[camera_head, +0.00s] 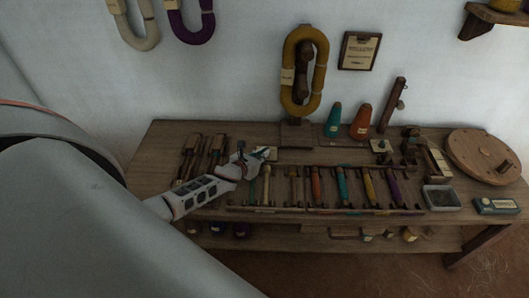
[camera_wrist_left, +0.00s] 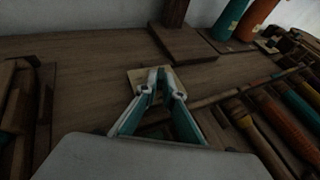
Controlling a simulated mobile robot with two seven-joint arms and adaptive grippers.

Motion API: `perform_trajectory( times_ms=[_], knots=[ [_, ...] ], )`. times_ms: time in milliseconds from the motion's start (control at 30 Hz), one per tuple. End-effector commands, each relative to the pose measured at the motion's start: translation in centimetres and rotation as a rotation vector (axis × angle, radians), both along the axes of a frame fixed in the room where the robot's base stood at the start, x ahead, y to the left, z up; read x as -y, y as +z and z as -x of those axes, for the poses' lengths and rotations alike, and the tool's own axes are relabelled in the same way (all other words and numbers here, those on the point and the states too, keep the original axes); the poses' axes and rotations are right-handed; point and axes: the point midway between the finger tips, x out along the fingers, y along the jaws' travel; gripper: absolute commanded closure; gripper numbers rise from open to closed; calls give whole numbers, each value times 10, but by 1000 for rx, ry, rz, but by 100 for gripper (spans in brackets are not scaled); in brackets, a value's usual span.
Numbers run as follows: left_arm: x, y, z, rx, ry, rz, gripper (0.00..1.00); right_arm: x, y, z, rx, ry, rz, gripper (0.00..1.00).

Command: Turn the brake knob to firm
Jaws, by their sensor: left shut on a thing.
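My left gripper (camera_head: 252,158) reaches in from the left over the workbench. In the left wrist view its two fingers (camera_wrist_left: 161,80) come together above a small pale square plate (camera_wrist_left: 136,77) on the bench top. The plate also shows just past the fingertips in the head view (camera_head: 270,153). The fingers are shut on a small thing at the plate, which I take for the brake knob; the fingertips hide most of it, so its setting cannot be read. My right gripper is not in view.
A rack (camera_head: 325,208) of several coloured bobbins lies right of the gripper. A post with a yellow hank (camera_head: 290,88) stands behind. Teal (camera_head: 333,120) and orange (camera_head: 361,122) cones stand at the back. A round wooden disc (camera_head: 480,152) lies far right.

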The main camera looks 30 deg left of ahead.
Motion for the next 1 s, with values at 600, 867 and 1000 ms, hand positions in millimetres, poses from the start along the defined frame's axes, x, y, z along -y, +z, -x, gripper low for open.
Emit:
perform_trajectory(
  times_ms=[600,867,1000],
  knots=[
    [-14,-12,0,-8,-442,-1,100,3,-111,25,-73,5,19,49],
    [-15,-8,-2,-6,-532,1,100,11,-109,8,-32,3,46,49],
    [-15,-5,-3,-3,-556,1,100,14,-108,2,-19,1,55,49]
  ],
)
